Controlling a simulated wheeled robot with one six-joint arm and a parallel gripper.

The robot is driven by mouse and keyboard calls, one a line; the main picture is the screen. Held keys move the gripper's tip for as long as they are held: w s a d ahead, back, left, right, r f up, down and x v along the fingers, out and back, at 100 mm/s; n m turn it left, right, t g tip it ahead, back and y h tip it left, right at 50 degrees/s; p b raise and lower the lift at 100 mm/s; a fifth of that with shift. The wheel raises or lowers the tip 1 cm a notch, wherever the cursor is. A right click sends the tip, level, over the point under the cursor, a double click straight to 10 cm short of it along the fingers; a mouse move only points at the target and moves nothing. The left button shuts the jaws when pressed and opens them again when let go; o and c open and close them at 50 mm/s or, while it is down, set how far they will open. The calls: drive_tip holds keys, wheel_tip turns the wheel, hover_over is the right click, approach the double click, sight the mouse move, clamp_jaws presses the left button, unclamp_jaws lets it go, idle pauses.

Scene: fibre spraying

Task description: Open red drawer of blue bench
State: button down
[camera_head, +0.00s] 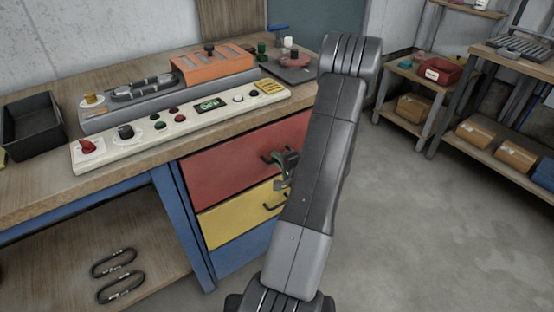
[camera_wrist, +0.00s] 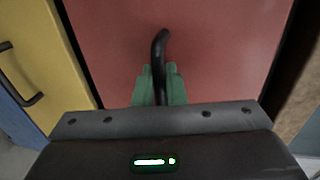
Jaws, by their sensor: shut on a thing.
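The blue bench (camera_head: 183,213) has a red drawer (camera_head: 225,172) above a yellow drawer (camera_head: 238,219). The red drawer's front fills most of the wrist view (camera_wrist: 215,45). My gripper (camera_head: 287,158) is in front of the red drawer, partly hidden by my arm in the head view. In the wrist view my gripper (camera_wrist: 159,88) has its green fingers shut on the black handle (camera_wrist: 159,45) of the red drawer. The red drawer's front looks about level with the yellow one, so I see no clear gap. The drawer's right part is hidden behind my arm.
A cream control panel (camera_head: 190,122) and a black bin (camera_head: 30,125) stand on the bench top. The yellow drawer's handle (camera_wrist: 35,99) sticks out beside my gripper. Shelves with boxes (camera_head: 480,133) stand at the right. The floor (camera_head: 410,240) right of the bench is clear.

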drive_tip(key=f+b+v, duration=0.2)
drive_tip(key=b+v, duration=0.1)
drive_tip(key=v, duration=0.6)
drive_tip(key=f+b+v, duration=0.2)
drive_tip(key=b+v, duration=0.2)
drive_tip(key=v, duration=0.6)
drive_tip(key=s+f+b+v, duration=0.1)
drive_tip(key=f+b+v, duration=0.1)
drive_tip(key=v, duration=0.7)
drive_tip(key=shift+s+d+b, duration=0.2)
drive_tip(key=shift+d+b, duration=0.25)
drive_tip(key=shift+b, duration=0.45)
drive_tip(key=shift+r, duration=0.1)
drive_tip(key=c, duration=1.6)
unclamp_jaws()
drive_tip(key=p+v, duration=0.2)
drive_tip(key=v, duration=1.1)
drive_tip(key=shift+s+d+r, duration=0.1)
drive_tip(key=shift+s+d, duration=0.15)
drive_tip(key=shift+s, duration=0.05)
drive_tip(key=b+x, duration=0.2)
drive_tip(key=x, duration=1.2)
